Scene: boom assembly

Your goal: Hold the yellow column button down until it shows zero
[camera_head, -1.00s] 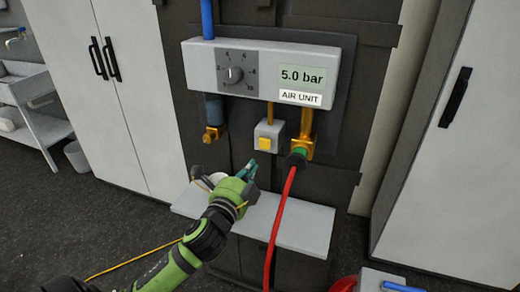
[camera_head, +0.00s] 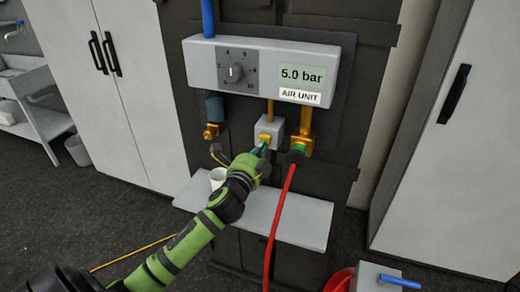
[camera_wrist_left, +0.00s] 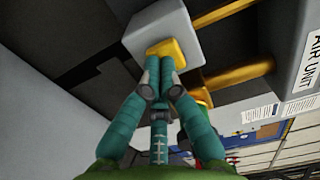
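The yellow column button (camera_head: 265,138) sits on the front of a small grey box (camera_head: 276,128) below the air unit. The display (camera_head: 301,77) above it reads 5.0 bar. My left gripper (camera_head: 261,149) is at the button, its teal fingers drawn together with nothing between them. In the left wrist view the fingertips (camera_wrist_left: 160,78) lie over the lower edge of the yellow button (camera_wrist_left: 172,50). They look to be touching it; how far it is pressed I cannot tell. My right gripper is not in view.
A red hose (camera_head: 278,225) hangs from the green-collared outlet (camera_head: 297,155) just right of the button. A brass fitting (camera_head: 214,130) is to the left. A white cup (camera_head: 217,178) stands on the grey shelf (camera_head: 300,222) below, close to my left arm.

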